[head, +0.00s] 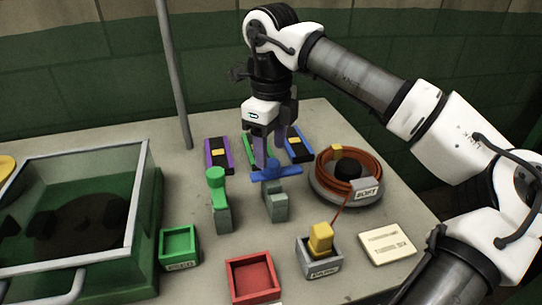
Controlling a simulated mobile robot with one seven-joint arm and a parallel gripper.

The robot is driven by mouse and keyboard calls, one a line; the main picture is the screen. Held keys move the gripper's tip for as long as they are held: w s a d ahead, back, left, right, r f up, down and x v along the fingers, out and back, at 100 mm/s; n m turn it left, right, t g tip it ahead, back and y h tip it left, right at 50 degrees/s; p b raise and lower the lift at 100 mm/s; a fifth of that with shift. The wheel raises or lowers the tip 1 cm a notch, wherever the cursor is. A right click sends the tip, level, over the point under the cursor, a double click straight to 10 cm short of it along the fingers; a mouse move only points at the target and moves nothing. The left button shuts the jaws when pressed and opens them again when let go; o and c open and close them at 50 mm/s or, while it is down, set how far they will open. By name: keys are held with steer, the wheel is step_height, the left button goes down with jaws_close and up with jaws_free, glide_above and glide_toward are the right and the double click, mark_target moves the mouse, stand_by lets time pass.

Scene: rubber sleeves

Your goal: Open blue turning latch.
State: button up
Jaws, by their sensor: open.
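The blue turning latch (276,174) is a blue cross-bar on top of a grey-green block (275,206), right of the table's middle. Its bar lies roughly left to right in the head view. My gripper (266,162) points down just above and behind the blue latch, with its fingers open. The fingertips are close to the latch; I cannot tell whether they touch it. Part of the latch's back is hidden by the fingers.
A green latch (217,182) stands on a block to the left. Purple (218,156) and blue (297,145) pieces lie behind. An orange coil (349,177) sits at right. Green (179,246), red (252,277) and grey (318,265) bins stand in front. A glass-topped case (70,215) fills the left.

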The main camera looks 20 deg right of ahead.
mark_target(271, 163)
step_height(271, 163, up, 10)
steer(key=shift+r, duration=0.2)
steer(key=shift+s, duration=0.1)
stand_by(0.5)
